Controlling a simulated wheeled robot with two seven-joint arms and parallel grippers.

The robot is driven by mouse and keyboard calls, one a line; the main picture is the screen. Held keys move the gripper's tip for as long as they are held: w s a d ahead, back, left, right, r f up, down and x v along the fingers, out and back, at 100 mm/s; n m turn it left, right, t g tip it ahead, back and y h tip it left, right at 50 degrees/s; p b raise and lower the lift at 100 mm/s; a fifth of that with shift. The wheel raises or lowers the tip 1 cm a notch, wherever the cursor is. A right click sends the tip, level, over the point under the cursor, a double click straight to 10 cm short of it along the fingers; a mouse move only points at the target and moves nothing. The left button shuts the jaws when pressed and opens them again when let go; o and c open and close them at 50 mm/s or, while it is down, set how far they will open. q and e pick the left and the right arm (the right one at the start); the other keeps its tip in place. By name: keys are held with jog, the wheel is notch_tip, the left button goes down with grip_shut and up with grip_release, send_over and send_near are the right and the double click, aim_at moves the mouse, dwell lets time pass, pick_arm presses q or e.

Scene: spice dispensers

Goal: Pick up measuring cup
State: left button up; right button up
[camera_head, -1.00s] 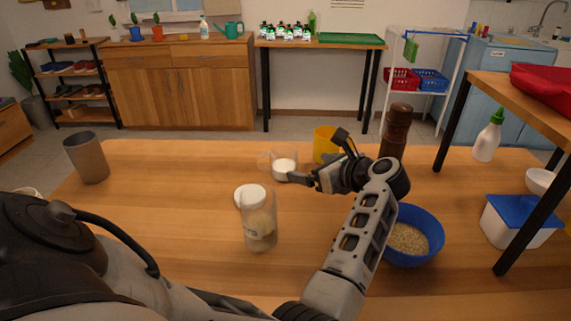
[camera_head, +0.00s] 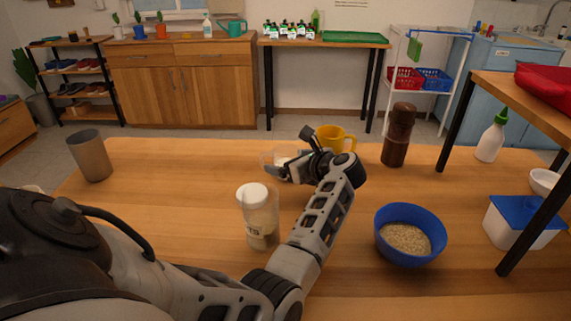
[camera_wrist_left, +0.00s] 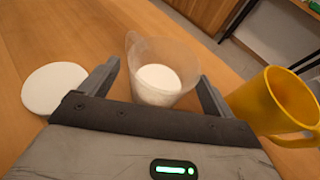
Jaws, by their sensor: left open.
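The measuring cup (camera_wrist_left: 165,60) is a clear cup with white contents, upright on the table. In the left wrist view it stands between the two fingers of my left gripper (camera_wrist_left: 160,95), which is open around it with gaps at both sides. In the head view my left gripper (camera_head: 285,174) partly hides the measuring cup (camera_head: 277,157). My right gripper does not show.
A yellow mug (camera_head: 335,138) stands right of the cup, close to one finger. A white disc (camera_wrist_left: 54,88) lies on the other side. A clear jar (camera_head: 259,216), blue bowl of grain (camera_head: 410,238), brown grinder (camera_head: 397,137) and grey tumbler (camera_head: 91,157) share the table (camera_head: 160,220).

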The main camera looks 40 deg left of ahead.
pick_arm(q)
jog(key=c, duration=1.2)
jog(key=shift+r, duration=0.25)
